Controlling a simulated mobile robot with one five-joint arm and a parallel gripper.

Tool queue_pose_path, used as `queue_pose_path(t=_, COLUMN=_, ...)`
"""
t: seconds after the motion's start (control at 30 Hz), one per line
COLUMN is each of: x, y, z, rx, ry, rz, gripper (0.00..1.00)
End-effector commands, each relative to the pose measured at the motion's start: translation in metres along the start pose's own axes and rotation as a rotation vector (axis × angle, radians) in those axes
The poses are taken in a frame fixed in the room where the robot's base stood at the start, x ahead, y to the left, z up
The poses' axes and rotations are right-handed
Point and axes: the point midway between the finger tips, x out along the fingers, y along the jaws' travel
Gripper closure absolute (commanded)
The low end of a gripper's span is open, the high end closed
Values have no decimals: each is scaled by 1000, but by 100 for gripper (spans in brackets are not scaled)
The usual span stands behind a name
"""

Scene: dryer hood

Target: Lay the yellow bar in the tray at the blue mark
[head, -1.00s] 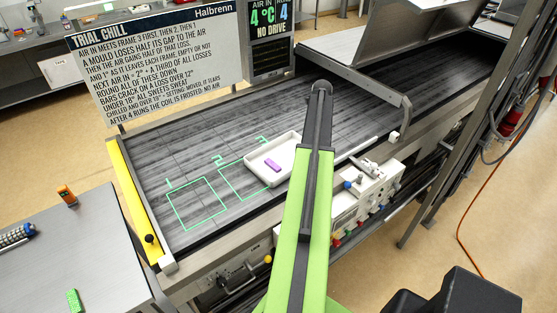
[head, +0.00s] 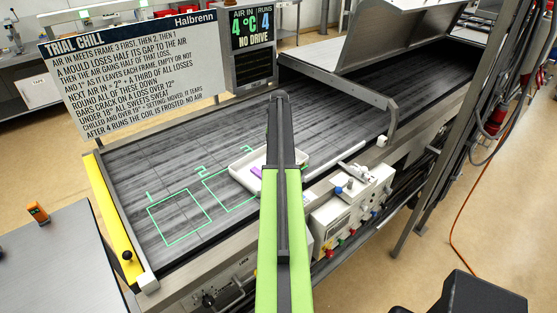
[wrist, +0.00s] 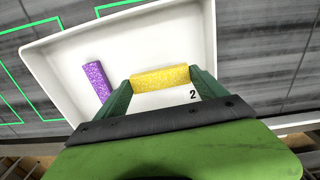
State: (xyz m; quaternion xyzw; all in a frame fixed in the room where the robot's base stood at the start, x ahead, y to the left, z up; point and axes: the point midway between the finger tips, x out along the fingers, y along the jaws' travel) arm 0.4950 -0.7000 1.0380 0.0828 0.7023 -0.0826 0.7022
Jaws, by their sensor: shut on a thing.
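The white tray (head: 238,167) lies on the dark belt around green frame 3, partly hidden by my arm; it also shows large in the wrist view (wrist: 48,62). A purple speckled bar (wrist: 97,80) lies inside it toward the left. My gripper (wrist: 161,80) is shut on the yellow speckled bar (wrist: 160,77), held across between the green fingers over the tray. Whether the bar touches the tray floor I cannot tell. A black "2" (wrist: 193,95) shows on the tray floor near the right finger. I see no blue mark in the tray.
A raised metal hood (head: 385,45) stands behind right. A control panel (head: 350,200) with coloured knobs is at the front. The sign (head: 130,75) and display (head: 252,40) stand behind.

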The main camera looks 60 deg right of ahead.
Motion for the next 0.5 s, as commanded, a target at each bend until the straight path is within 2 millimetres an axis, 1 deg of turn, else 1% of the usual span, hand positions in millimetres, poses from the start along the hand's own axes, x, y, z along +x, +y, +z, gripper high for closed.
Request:
queue_pose_path(t=0.03, x=9, y=0, z=0, rx=0, ry=0, rz=0, gripper=59)
queue_pose_path(t=0.2, x=40, y=0, z=0, rx=-1, ry=0, rz=0, gripper=59)
queue_pose_path(t=0.27, x=43, y=0, z=0, rx=-1, ry=0, rz=0, gripper=59)
queue_pose_path(t=0.37, x=39, y=0, z=0, rx=-1, ry=0, rz=0, gripper=59)
queue_pose_path(t=0.5, x=39, y=1, z=0, rx=-1, ry=0, rz=0, gripper=59)
